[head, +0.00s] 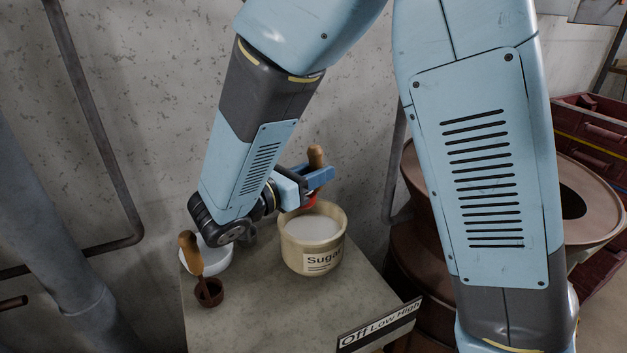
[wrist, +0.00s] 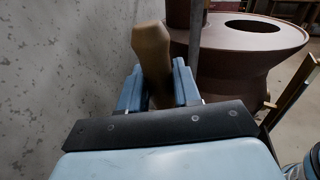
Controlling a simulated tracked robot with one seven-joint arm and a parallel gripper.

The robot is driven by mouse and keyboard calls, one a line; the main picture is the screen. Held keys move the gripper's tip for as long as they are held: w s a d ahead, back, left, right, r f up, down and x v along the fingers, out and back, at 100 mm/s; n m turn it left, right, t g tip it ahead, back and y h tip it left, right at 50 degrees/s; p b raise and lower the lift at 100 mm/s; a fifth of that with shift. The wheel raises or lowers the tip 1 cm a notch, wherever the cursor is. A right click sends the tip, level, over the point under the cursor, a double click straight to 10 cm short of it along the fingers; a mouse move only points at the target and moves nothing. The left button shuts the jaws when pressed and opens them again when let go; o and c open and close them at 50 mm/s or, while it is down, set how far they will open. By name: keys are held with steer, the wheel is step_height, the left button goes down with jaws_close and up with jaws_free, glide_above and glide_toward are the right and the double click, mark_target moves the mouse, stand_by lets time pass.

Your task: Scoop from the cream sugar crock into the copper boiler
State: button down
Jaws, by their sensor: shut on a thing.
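The cream crock (head: 309,258) labelled "Sugar" stands on the stand with pale sugar inside. My gripper (head: 318,178) is above the crock's back rim, shut on an upright wooden handle (head: 316,155). A small red part shows just below the jaws, at the crock's rim; the handle's lower end is hidden, so I cannot tell whether it touches the sugar. In the wrist view, the handle (wrist: 152,60) stands between the jaws (wrist: 158,88). The brown copper boiler (head: 583,180), with a round dark opening, is at the right, partly behind my arm; it also shows in the wrist view (wrist: 240,62).
An "Off Low High" sign (head: 380,324) is at the stand's (head: 265,320) front right corner. A concrete wall is close behind. Dark red crates (head: 595,125) are at the far right.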

mark_target(311, 155)
steer(key=shift+m, duration=0.5)
steer(key=shift+r, duration=2.15)
